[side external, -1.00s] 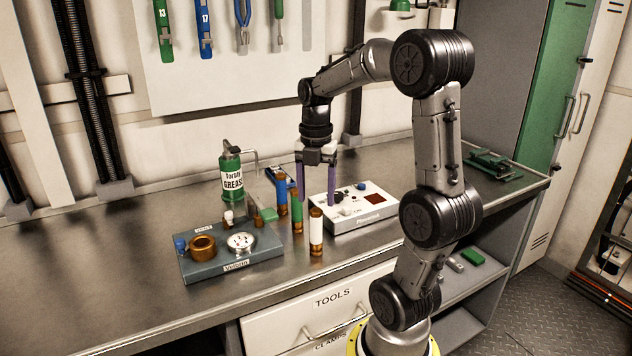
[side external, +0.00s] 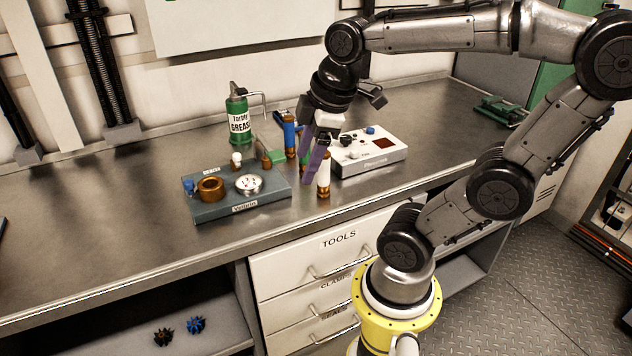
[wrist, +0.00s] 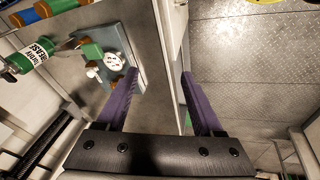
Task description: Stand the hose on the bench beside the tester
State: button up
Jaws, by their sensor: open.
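Several slim tubes with copper-coloured ends stand on the bench: a blue one (side external: 289,134), a green one mostly hidden behind my fingers, and a white one (side external: 324,172) partly hidden by them. I cannot tell which is the hose. The white box (side external: 368,153) with knobs and a dark red window, which looks like the tester, sits just right of them. My gripper (side external: 308,174) is open, tilted, its purple fingers in front of the tubes. In the wrist view, nothing is between the fingertips (wrist: 159,74); the green tube (wrist: 66,6) lies at the top left.
A blue-grey base (side external: 238,207) with a copper ring (side external: 210,189) and a silver round part (side external: 249,184) stands left of the tubes. A green grease can (side external: 238,118) stands behind. The bench's left part is clear. A drawer unit (side external: 300,268) is below its front edge.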

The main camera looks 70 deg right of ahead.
jog(key=s+a+f+m+t+y, duration=0.1)
jog(key=s+a+m+t, duration=0.1)
jog(key=a+m, duration=0.3)
jog(key=shift+s+f+m, duration=0.35)
jog(key=shift+s+m, duration=0.05)
jog(key=shift+s, duration=0.2)
dwell(1.4)
